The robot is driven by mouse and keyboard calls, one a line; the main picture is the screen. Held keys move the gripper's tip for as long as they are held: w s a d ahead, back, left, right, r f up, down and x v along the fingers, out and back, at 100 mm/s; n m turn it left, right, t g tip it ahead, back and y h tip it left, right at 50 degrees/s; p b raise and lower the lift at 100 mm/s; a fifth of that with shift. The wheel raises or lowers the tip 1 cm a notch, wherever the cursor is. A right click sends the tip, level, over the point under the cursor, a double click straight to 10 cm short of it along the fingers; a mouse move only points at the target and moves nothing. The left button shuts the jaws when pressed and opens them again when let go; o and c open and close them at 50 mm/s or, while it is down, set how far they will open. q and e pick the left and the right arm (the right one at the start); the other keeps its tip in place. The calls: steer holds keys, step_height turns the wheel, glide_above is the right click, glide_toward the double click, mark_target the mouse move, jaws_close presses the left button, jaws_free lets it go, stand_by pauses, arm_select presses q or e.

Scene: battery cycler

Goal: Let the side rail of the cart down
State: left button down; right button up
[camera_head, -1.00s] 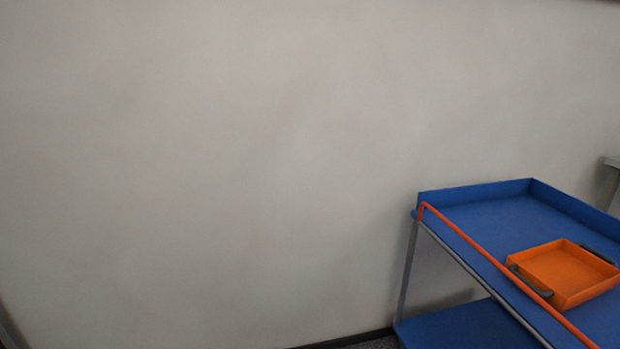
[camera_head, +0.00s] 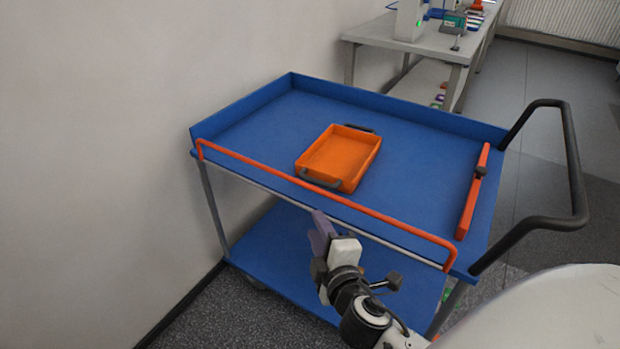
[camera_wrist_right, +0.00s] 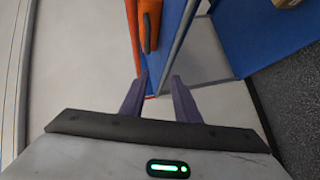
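The blue cart (camera_head: 240,112) stands by the wall in the head view. Its orange-red side rail (camera_head: 330,198) runs along the near long edge of the top deck, raised above the edge, with both ends bent down to it. My right gripper (camera_head: 322,232) is in front of the rail's middle, at the near side of the cart, and appears apart from the rail. In the right wrist view its two purple fingers (camera_wrist_right: 158,98) are spread with nothing seen held between them. The rail (camera_wrist_right: 133,45) shows beyond the fingers there. My left gripper is not in view.
An orange tray (camera_head: 340,158) with dark handles sits on the top deck. A red bar (camera_head: 472,195) with a dark knob lies at the deck's right end, near the black push handle (camera_head: 578,185). A lower blue shelf (camera_head: 285,255) is underneath. A bench (camera_head: 425,45) stands behind.

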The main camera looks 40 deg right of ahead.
mark_target(310, 189)
steer(key=shift+n+t+h, duration=0.3)
steer(key=shift+t+h, duration=0.1)
steer(key=shift+h, duration=0.1)
steer(key=w+d, duration=0.1)
steer(key=w, duration=0.2)
steer(key=w+d+r, duration=0.1)
steer(key=w+d, duration=0.1)
steer(key=w, duration=0.2)
steer(key=w+d+r, duration=0.1)
steer(key=w+d, duration=0.1)
steer(key=w, duration=0.1)
steer(key=shift+w+p, duration=0.25)
steer(key=shift+p, duration=0.15)
steer(key=shift+c, duration=0.4)
jaws_close()
